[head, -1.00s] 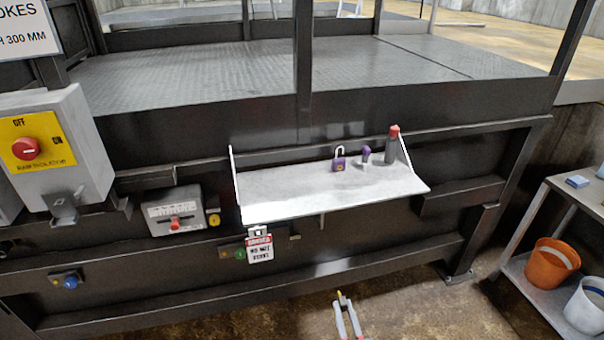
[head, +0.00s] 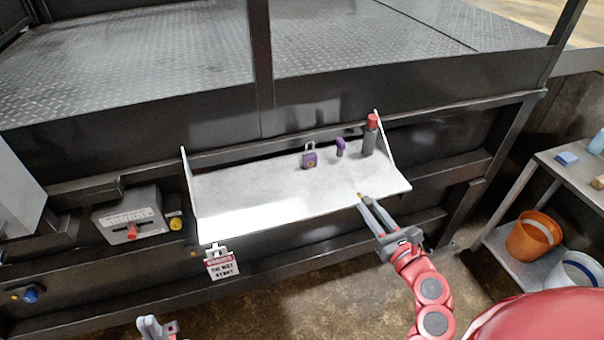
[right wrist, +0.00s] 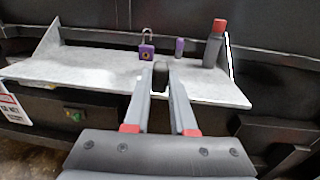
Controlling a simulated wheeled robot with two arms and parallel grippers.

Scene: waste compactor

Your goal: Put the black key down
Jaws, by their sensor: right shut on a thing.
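My right gripper (head: 364,203) is shut on the black key (right wrist: 160,77). In the right wrist view the key's dark head shows between the fingertips; in the head view a small yellowish tip sticks out past them. The gripper is at the front edge of the pale shelf (head: 255,190), towards its right end. I cannot tell whether the key touches the shelf. My left gripper (head: 157,327) is partly in view at the bottom of the head view, away from the shelf; its opening is unclear.
On the shelf stand a purple padlock (head: 309,160), a small purple-topped item (head: 340,147) and a dark red-capped bottle (head: 370,137) at the back right. The shelf's left and middle are bare. A danger tag (head: 221,263) hangs at its front left. A side table (head: 567,178) stands right.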

